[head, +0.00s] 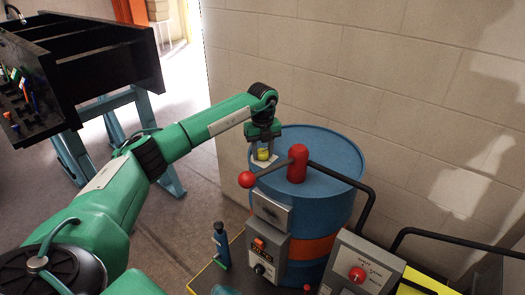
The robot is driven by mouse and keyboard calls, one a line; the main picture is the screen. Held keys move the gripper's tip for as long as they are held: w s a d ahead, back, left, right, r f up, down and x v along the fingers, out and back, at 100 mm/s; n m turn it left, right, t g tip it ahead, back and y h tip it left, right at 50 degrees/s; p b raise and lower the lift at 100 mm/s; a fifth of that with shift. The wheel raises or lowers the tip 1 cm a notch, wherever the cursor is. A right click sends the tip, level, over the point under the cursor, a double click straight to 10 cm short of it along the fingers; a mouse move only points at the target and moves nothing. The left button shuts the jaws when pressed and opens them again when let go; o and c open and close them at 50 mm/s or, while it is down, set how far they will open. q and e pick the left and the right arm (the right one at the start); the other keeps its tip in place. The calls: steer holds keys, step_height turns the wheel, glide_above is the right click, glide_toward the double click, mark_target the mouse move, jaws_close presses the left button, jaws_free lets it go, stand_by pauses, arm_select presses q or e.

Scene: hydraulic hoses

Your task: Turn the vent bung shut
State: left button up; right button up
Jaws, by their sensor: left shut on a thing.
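The vent bung (263,154) is a small yellow-green piece on the lid of the blue drum (325,150), near its left edge. A pale square tag or plate shows just below it. My left gripper (263,147) points down over the bung from above, with its fingers on either side of it, shut on it. The gripper's fingers hide part of the bung, so I cannot tell its exact turn angle. My right gripper is not in the head view.
A red pump head (298,163) with a red ball knob (247,179) stands on the lid close to my gripper. Black bent handles rise at the right. Control boxes (262,256) stand in front. A black bench (100,70) is at the upper left, a block wall behind.

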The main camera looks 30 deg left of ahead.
mark_target(262, 151)
arm_select(q)
steer(key=shift+n, duration=0.9)
steer(key=o, duration=1)
steer(key=shift+r, duration=0.1)
steer(key=shift+r, duration=0.3)
step_height(262, 151, up, 13)
steer(key=b, duration=0.4)
